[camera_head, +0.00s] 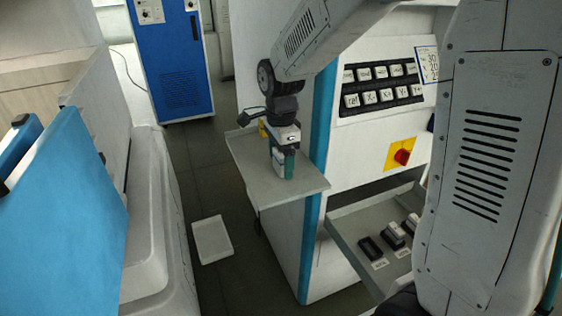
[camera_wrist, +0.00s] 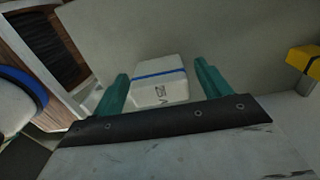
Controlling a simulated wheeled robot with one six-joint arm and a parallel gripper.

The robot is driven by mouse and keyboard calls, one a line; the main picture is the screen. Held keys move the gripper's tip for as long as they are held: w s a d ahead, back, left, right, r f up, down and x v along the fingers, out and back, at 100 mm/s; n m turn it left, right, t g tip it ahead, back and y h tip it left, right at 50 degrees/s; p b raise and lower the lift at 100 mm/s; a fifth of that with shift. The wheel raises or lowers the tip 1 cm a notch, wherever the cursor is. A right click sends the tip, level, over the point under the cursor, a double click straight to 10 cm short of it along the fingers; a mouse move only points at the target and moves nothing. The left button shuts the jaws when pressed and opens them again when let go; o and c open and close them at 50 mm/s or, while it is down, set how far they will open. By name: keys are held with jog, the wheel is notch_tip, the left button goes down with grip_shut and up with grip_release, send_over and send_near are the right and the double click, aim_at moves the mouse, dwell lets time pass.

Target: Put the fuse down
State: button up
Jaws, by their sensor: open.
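The fuse (camera_wrist: 160,82) is a white block with a blue stripe and dark lettering. In the wrist view it sits between the two green fingers of my gripper (camera_wrist: 160,92), with a gap on each side. In the head view my gripper (camera_head: 284,165) points down at a small grey shelf (camera_head: 245,155) on the side of the white machine. The fuse is mostly hidden there behind the fingers. It appears to stand on the shelf, though its underside is not visible.
A yellow object (camera_wrist: 302,60) is on the shelf near my gripper. An open drawer (camera_head: 350,225) with several dark and white blocks is at lower right. A red knob (camera_head: 402,157) is above it. A white tray (camera_head: 212,239) lies on the floor. A blue panel (camera_head: 65,220) stands at left.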

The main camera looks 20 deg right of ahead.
jog(key=shift+f, duration=0.1)
jog(key=c, duration=1.2)
jog(key=shift+r, duration=0.45)
jog(key=r, duration=0.2)
jog(key=shift+s+r, duration=0.25)
jog(key=shift+r, duration=0.15)
jog(key=s, duration=0.5)
jog(key=s+r, duration=0.1)
jog(key=s, duration=0.9)
jog(key=shift+s+r, duration=0.15)
jog(key=shift+s, duration=0.1)
